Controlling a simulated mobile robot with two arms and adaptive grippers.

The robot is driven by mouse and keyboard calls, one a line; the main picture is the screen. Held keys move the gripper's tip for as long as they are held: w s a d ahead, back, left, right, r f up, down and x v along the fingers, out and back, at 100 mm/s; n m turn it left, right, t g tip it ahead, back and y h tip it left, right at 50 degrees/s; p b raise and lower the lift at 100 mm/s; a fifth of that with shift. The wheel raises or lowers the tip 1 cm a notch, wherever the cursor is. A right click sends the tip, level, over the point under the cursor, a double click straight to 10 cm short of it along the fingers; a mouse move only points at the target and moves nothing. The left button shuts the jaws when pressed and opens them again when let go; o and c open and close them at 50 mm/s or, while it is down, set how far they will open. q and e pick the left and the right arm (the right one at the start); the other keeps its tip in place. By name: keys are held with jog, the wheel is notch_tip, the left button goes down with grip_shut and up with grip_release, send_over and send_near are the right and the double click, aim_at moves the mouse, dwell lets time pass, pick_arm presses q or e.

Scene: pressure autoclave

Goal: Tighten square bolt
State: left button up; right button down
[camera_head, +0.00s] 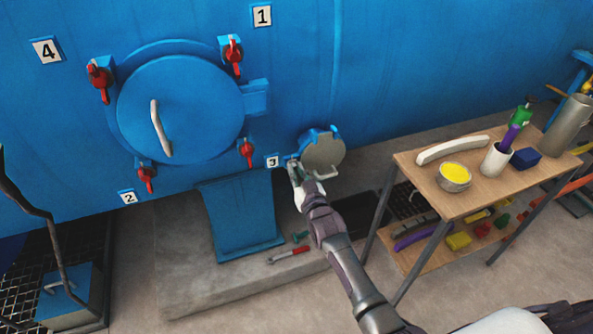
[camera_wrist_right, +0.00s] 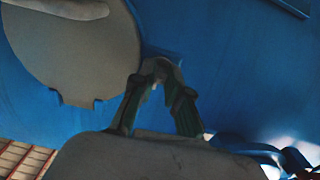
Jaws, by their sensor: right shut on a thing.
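My right gripper (camera_head: 295,173) is at the left edge of a small round grey hatch cover (camera_head: 323,153) on the blue vessel. In the right wrist view, its green-grey fingers (camera_wrist_right: 158,80) converge on a small part at the edge of the grey cover (camera_wrist_right: 80,50). This part appears to be the square bolt; the fingertips hide most of it, so its shape and how far it is turned cannot be told. A pale handle (camera_wrist_right: 65,8) crosses the cover. My left gripper is not in view.
The large round blue door (camera_head: 180,110) has a pale handle and red clamps around it, with numbered labels nearby. A wooden cart (camera_head: 430,190) with tools, a bowl and cups stands to the right. A red-handled tool (camera_head: 288,255) lies on the concrete plinth (camera_head: 185,270) below.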

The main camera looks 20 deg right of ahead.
jog(key=shift+f, duration=0.1)
dwell(0.3)
jog(key=c, duration=1.4)
grip_release()
jog(key=shift+c, duration=0.2)
jog(key=s, duration=1.2)
jog(key=shift+d, duration=0.2)
